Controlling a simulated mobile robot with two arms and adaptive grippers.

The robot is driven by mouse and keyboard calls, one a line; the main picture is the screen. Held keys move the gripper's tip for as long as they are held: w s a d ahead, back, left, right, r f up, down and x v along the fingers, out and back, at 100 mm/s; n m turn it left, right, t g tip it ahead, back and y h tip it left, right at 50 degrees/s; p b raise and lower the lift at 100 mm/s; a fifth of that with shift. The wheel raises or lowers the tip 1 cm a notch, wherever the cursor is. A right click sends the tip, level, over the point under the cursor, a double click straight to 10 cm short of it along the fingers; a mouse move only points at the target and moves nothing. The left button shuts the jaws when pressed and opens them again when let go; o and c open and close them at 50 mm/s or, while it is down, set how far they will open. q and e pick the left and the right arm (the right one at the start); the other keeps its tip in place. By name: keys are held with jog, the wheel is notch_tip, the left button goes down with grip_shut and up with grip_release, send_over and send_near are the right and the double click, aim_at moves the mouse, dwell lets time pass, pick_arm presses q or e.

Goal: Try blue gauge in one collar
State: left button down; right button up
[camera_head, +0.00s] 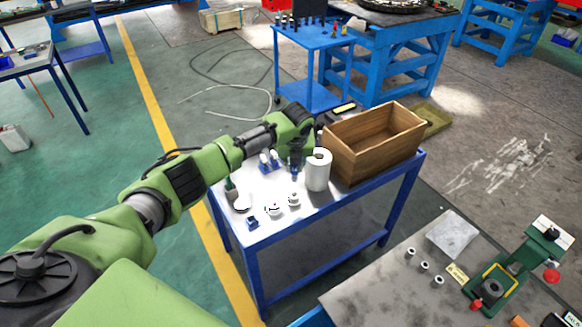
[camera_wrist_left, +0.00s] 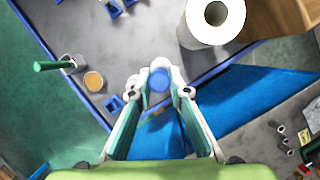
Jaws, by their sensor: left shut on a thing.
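My left gripper (camera_head: 296,150) reaches in from the left over the blue-legged table (camera_head: 300,212). It is shut on a blue gauge (camera_head: 294,175), whose lower end shows just below the fingers. In the left wrist view the gripper (camera_wrist_left: 160,80) has the blue round end of the gauge (camera_wrist_left: 158,84) between its fingertips. Whether it touches anything below is hidden. Small white round pieces (camera_head: 274,209) lie on the table nearer the front. Several small grey cylinders, possibly collars (camera_head: 424,266), stand on the grey bench at right. My right gripper is not in view.
A white roll (camera_head: 318,170) stands just right of the gripper, with a wooden crate (camera_head: 372,150) behind it. Small blue holders (camera_head: 252,222) and a green-handled cup (camera_head: 231,193) are at the left. A green press (camera_head: 520,262) stands on the right bench.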

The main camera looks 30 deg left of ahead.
aim_at(294, 177)
pick_arm(q)
jog(key=shift+r+p, duration=0.1)
jog(key=shift+p, duration=0.3)
notch_tip(294, 177, down, 2)
jog(key=shift+f+b, duration=0.25)
jog(key=shift+b, duration=0.65)
jog(key=shift+f+b, duration=1.1)
jog(key=shift+f, duration=0.6)
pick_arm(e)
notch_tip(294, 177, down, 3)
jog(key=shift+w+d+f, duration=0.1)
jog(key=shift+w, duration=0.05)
pick_arm(q)
jog(key=shift+f, duration=0.1)
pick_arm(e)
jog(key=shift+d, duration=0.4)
pick_arm(q)
jog(key=shift+f+b, duration=1.1)
jog(key=shift+f, duration=0.5)
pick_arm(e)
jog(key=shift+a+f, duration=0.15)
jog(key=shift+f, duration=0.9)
pick_arm(q)
jog(key=shift+r, duration=0.2)
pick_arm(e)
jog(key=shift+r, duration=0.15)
